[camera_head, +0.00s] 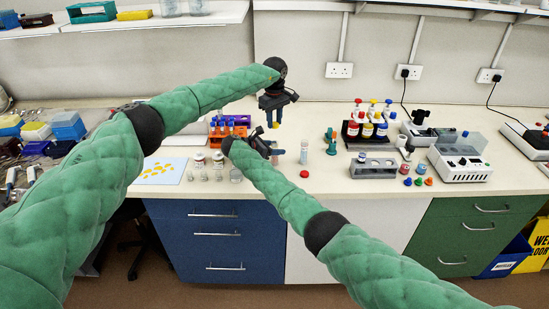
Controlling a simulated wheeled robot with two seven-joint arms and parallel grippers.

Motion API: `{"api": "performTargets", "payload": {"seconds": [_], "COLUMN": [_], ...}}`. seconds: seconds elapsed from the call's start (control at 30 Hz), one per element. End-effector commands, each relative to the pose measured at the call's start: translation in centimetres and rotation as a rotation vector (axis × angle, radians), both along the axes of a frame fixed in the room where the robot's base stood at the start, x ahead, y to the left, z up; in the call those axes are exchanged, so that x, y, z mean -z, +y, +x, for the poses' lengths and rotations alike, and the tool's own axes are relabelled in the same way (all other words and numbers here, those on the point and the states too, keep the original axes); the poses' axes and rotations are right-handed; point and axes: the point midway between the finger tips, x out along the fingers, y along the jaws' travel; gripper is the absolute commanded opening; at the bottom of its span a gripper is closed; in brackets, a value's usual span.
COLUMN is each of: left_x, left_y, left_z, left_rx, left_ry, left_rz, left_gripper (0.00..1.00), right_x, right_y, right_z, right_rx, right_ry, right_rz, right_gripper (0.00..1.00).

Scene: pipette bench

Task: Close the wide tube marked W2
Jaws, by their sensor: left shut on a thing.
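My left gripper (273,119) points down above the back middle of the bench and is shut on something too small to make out. My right gripper (277,151) is lower and a little nearer, beside the orange rack; its jaws are too small and dark to read. An upright clear tube (304,154) stands just right of it. A red cap (304,174) lies on the bench in front of that tube. A grey rack (373,169) stands further right, with a low tube or cap showing in it. No W2 mark is legible.
An orange rack (228,131) and several small jars are left of my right gripper. A black rack (352,140) with coloured-top bottles is at the back right. Loose coloured caps (419,181) lie near a white device (460,160). The front middle bench is mostly clear.

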Motion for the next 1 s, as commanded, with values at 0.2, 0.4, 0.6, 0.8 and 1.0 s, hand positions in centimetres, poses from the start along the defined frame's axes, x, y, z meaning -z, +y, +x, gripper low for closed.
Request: {"api": "performTargets", "payload": {"seconds": [0.2, 0.4, 0.6, 0.8, 1.0], "left_x": [0.0, 0.1, 1.6, 4.0, 4.9], "left_y": [0.0, 0.0, 0.0, -0.1, -0.1], "left_z": [0.0, 0.0, 0.0, 0.0, 0.1], "left_rx": [0.0, 0.0, -0.001, 0.0, 0.0], "left_ry": [0.0, 0.0, 0.001, 0.002, 0.0], "left_rz": [0.0, 0.0, 0.002, 0.004, 0.004], "left_gripper": [0.09, 0.09, 0.09, 0.09, 0.09], "right_x": [0.0, 0.1, 0.2, 0.2, 0.2], "right_y": [0.0, 0.0, 0.0, 0.0, -0.1], "right_z": [0.0, 0.0, -0.1, -0.1, -0.1], "right_rx": [0.0, 0.001, 0.001, 0.0, 0.001], "right_ry": [0.0, 0.001, 0.002, 0.002, 0.003], "right_rz": [0.0, -0.001, 0.0, 0.0, -0.001], "right_gripper": [0.1, 0.0, 0.0, 0.0, 0.0]}}
